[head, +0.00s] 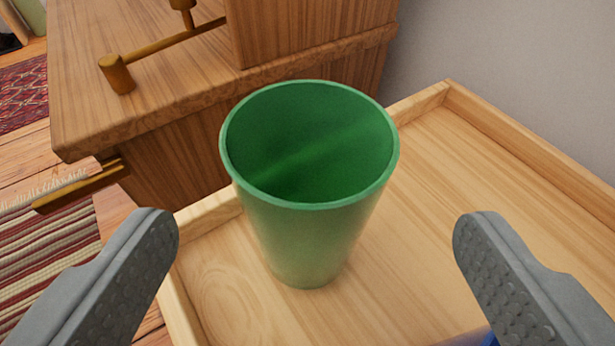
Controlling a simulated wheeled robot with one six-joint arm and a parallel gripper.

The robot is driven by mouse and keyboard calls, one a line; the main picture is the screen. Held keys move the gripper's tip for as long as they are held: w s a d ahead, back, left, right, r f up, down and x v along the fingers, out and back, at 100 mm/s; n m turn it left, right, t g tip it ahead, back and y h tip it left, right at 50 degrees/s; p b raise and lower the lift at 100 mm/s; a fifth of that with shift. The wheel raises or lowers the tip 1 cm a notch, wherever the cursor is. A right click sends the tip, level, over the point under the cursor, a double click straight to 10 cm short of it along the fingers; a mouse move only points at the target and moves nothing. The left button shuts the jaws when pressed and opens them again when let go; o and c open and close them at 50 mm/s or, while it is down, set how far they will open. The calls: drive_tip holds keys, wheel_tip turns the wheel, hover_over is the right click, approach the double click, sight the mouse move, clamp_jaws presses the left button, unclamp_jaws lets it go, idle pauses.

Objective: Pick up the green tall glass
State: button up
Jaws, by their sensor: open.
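The green tall glass (310,235) stands upright near the corner of a light wooden tray-like surface with raised edges (450,205). Its mouth faces up and looks empty. My gripper (315,240) is open, with one grey finger at the lower left and one at the lower right. The glass is between and beyond the fingertips in the picture. I see no contact between the fingers and the glass.
A wooden cabinet (170,90) with a brass-coloured handle stands just behind the glass. A grey wall (500,50) is at the upper right. A bit of something blue (490,339) shows at the bottom edge by the right finger. A striped rug (50,260) lies on the floor at left.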

sight(311, 133)
drive_tip(key=shift+x, duration=3.45)
drive_tip(key=shift+r, duration=0.2)
drive_tip(key=c, duration=1.2)
